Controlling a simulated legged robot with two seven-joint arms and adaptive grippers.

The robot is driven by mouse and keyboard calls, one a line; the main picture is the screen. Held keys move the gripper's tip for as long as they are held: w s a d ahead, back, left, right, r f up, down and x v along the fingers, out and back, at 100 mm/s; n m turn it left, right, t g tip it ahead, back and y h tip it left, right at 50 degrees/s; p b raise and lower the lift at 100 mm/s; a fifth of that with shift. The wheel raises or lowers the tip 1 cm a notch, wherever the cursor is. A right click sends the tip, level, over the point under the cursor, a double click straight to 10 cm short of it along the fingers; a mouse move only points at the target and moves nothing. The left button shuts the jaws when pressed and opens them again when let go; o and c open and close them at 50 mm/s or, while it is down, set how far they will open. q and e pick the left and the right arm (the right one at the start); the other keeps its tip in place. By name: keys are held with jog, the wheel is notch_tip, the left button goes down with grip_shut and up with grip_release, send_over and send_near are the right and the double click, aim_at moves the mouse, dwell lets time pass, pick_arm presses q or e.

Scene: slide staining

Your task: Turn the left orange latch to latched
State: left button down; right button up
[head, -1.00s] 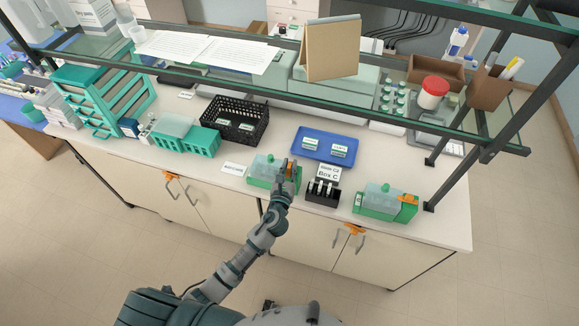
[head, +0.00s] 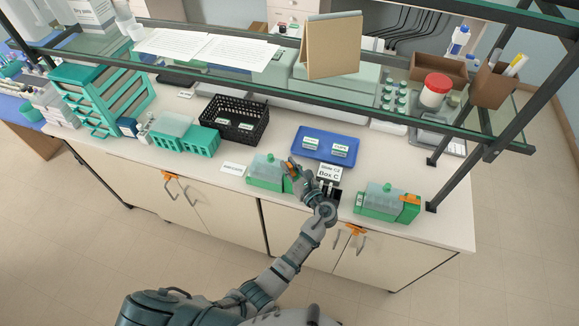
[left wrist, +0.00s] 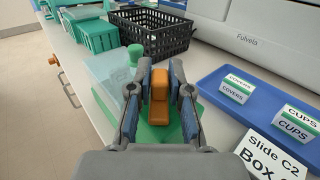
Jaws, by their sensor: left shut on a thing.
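The left green box (head: 265,174) with a clear lid stands near the bench's front edge. It also shows in the left wrist view (left wrist: 184,115). Its left orange latch (left wrist: 159,96) stands between the two fingers of my left gripper (left wrist: 159,80). In the head view that gripper (head: 295,170) is at the right end of the box, shut on the latch, its wrist out to the lower right. My right gripper is not in view.
A "Box C" card (head: 329,173) stands right of my gripper, and my wrist partly hides a black rack (head: 337,194). A second green box (head: 376,205) with an orange latch (head: 410,199) is farther right. A blue tray (head: 347,160) lies behind. A shelf (head: 230,76) hangs above.

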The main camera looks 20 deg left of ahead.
pick_arm(q)
jog(key=shift+n+g+y, duration=0.4)
jog(key=c, duration=1.1)
grip_release()
jog(key=shift+v, duration=3.9)
jog(key=shift+w+d+f, duration=0.1)
jog(key=shift+w, duration=0.05)
